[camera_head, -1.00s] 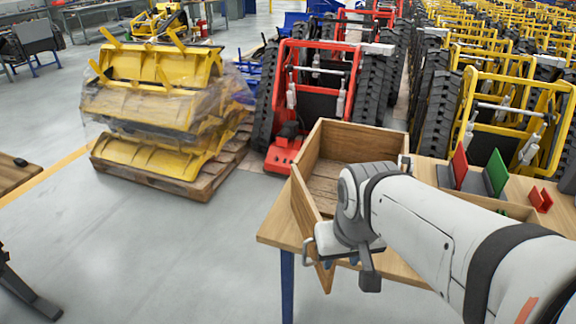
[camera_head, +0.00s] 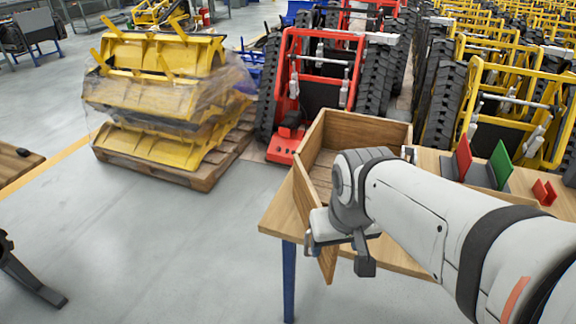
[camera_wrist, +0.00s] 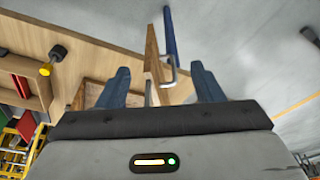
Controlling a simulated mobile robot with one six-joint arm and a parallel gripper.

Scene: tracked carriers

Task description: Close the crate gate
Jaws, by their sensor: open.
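The wooden crate (camera_head: 365,128) stands on the table. Its gate (camera_head: 303,196) is a wooden panel swung open at the crate's left front, reaching past the table's edge. My gripper (camera_head: 322,240) is at the gate's outer part and hides some of it. In the wrist view, the blue fingers of my gripper (camera_wrist: 161,84) are spread apart. The edge of the gate (camera_wrist: 151,58) and its grey metal handle (camera_wrist: 169,78) show in the gap between them. I cannot tell whether a finger touches either. The crate (camera_wrist: 92,93) is partly hidden behind the left finger.
The wooden table (camera_head: 276,222) has a blue leg at its front left corner. Red and green holders (camera_head: 480,168) stand right of the crate. A pallet (camera_head: 205,172) with yellow parts lies on the floor at left. The floor before the table is clear.

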